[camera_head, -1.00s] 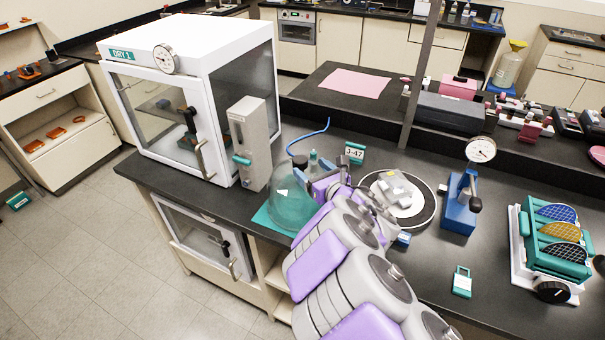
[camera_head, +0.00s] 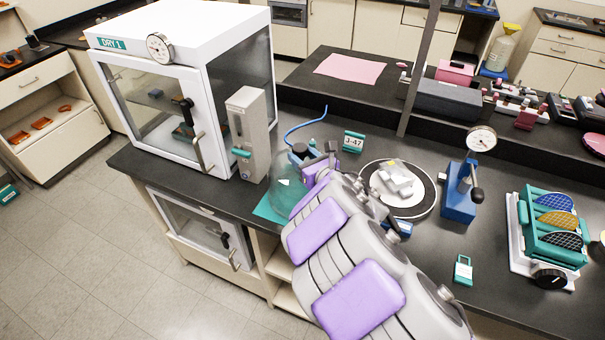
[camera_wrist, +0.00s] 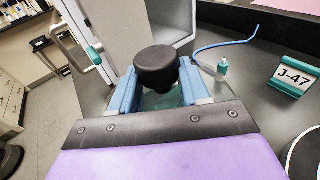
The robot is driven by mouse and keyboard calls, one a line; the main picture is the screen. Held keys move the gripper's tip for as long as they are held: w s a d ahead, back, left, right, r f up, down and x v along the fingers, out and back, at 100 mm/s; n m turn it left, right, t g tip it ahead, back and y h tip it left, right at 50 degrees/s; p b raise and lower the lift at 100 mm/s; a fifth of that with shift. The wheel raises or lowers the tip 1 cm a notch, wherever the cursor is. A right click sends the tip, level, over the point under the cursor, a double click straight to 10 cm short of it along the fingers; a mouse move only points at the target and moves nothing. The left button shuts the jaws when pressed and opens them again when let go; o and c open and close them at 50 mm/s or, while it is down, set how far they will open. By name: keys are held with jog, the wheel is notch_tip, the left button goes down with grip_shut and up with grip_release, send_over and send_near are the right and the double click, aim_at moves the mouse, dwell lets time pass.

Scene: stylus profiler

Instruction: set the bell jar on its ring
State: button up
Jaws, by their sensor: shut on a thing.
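The bell jar (camera_head: 286,188) is a clear, greenish dome with a black knob (camera_wrist: 157,68) on top. It stands at or just above a teal mat (camera_head: 266,211) near the bench's front edge; I cannot tell whether it touches the mat. My gripper (camera_wrist: 158,84) is shut on the knob, with one blue finger on each side. The ring (camera_head: 432,203) is a dark circle around a white round plate, to the right of the jar. Grey and white pieces (camera_head: 396,180) sit on the plate. My arm hides part of the jar and the ring's near left edge.
A white dry cabinet (camera_head: 150,110) and a grey upright box (camera_head: 247,130) stand left of and behind the jar. A blue tube, a small bottle (camera_wrist: 222,68) and a J-47 sign (camera_head: 353,141) are behind. A blue gauge stand (camera_head: 459,203) is right of the ring.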

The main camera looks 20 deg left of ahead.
jog(key=shift+s+a+f, duration=0.15)
jog(key=shift+a+f, duration=0.05)
jog(key=shift+f, duration=0.05)
jog(key=shift+c, duration=0.7)
jog(key=shift+d, duration=0.25)
grip_shut()
jog(key=shift+a+r, duration=0.1)
jog(key=shift+a, duration=0.05)
